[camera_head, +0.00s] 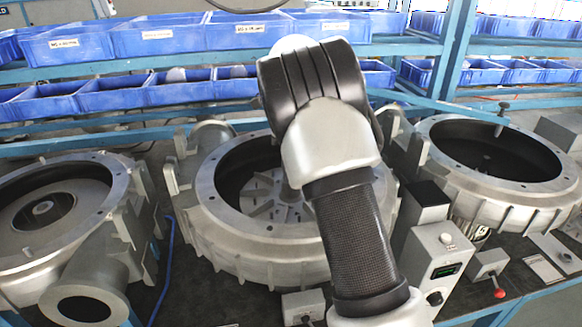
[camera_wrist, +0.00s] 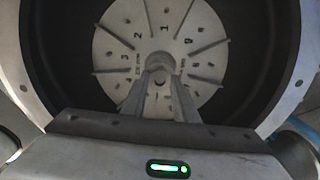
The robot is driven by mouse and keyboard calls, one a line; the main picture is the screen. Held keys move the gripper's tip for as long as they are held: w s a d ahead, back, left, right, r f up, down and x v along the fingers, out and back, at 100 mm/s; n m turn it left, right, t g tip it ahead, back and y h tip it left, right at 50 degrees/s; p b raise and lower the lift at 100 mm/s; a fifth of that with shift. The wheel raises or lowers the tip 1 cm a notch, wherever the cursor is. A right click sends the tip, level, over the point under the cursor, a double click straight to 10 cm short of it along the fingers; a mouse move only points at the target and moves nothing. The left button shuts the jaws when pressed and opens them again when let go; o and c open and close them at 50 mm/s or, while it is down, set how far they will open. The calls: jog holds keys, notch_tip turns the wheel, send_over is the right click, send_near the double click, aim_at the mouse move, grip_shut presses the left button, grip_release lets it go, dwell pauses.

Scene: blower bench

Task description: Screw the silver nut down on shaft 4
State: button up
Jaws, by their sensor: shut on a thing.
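In the wrist view, my gripper (camera_wrist: 159,78) reaches down into a round blower housing with its two fingers close together. They are shut on a small grey round piece, the silver nut (camera_wrist: 160,62), at the middle of a finned, numbered impeller disc (camera_wrist: 120,45). The shaft is hidden under the nut and fingers, and I cannot tell how far down the nut sits. In the head view, my arm covers the gripper and nut; it leans over the middle blower housing (camera_head: 262,262), where part of the finned disc (camera_head: 262,205) shows.
An open housing (camera_head: 62,235) stands at left and another (camera_head: 495,190) at right. A control box (camera_head: 440,262) and a small red-knobbed box (camera_head: 488,265) sit right of my arm. Blue bins (camera_head: 160,38) fill the racks behind. The middle housing's rim (camera_wrist: 283,105) surrounds my gripper.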

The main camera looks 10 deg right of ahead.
jog(key=m, duration=0.6)
jog(key=shift+m, duration=0.4)
jog(key=o, duration=0.8)
